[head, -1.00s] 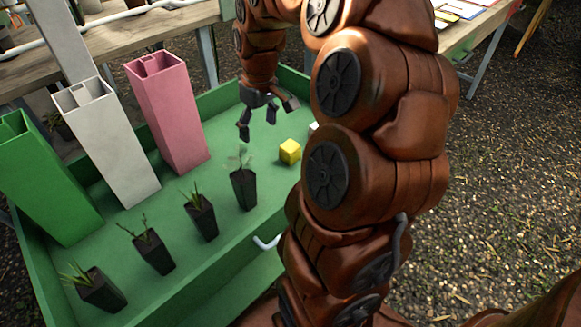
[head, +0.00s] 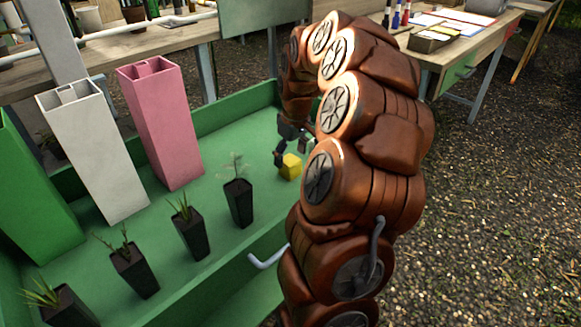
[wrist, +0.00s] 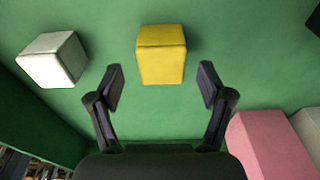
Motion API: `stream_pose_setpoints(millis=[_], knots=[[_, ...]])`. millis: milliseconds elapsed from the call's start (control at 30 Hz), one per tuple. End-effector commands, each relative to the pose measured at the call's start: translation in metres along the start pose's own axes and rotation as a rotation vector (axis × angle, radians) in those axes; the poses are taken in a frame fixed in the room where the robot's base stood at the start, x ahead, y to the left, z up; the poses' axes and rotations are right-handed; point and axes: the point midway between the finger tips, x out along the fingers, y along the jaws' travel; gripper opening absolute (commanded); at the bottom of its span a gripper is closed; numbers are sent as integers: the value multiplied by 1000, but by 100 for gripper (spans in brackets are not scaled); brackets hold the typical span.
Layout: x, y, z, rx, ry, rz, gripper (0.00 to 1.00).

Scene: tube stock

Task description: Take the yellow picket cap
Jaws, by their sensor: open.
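The yellow picket cap (head: 290,167) is a small block on the floor of the green tray. In the wrist view the yellow cap (wrist: 161,54) lies centred, just beyond the fingertips. My gripper (wrist: 160,85) is open and empty, its two dark fingers spread to either side of the line to the cap. In the head view my gripper (head: 285,150) hangs close to the yellow cap, partly hidden behind my arm. A white cap (wrist: 54,60) lies to the left of the yellow one in the wrist view; my arm hides it in the head view.
The green tray (head: 235,107) has raised walls. Tall pink (head: 165,125), white (head: 95,155) and green (head: 30,195) tubes stand at its left. Several potted seedlings, the nearest to the cap being one dark pot (head: 238,203), stand along the front.

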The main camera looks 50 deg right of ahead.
Motion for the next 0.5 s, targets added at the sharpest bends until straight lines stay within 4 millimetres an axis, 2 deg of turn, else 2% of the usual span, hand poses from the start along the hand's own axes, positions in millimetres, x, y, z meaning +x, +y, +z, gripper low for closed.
stream_pose_setpoints(millis=[100,233,500], knots=[[21,-3,6,-1,-5,-4,79],[36,-2,5,-1,-2,-2,79],[39,-2,5,-1,-1,-1,79]])
